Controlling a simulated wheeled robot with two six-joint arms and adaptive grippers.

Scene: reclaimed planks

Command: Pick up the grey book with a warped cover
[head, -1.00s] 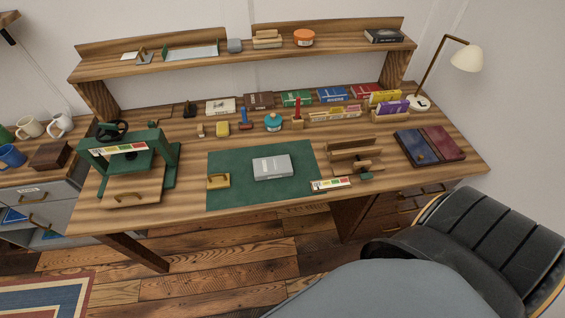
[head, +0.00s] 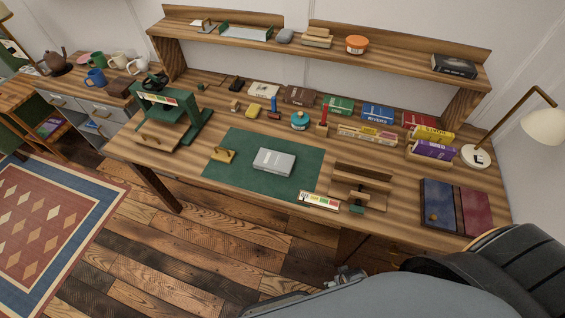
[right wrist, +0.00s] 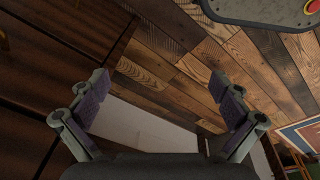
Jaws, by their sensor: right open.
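The grey book (head: 274,162) lies flat on the green mat (head: 222,187) in the middle of the desk. Its cover shows light grey with small dark marks; at this size I cannot tell whether it is warped. My right gripper (right wrist: 160,88) is open and empty in the right wrist view, over the plank floor, with dark wood to its left. The book does not show in that view. No gripper shows clearly in the head view, and my left gripper is out of sight.
A brass-coloured handled tool (head: 222,155) lies left of the book. A green press (head: 195,125) stands farther left. A wooden stand (head: 360,186) and a colour-striped strip (head: 319,201) are at right. Several books line the back.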

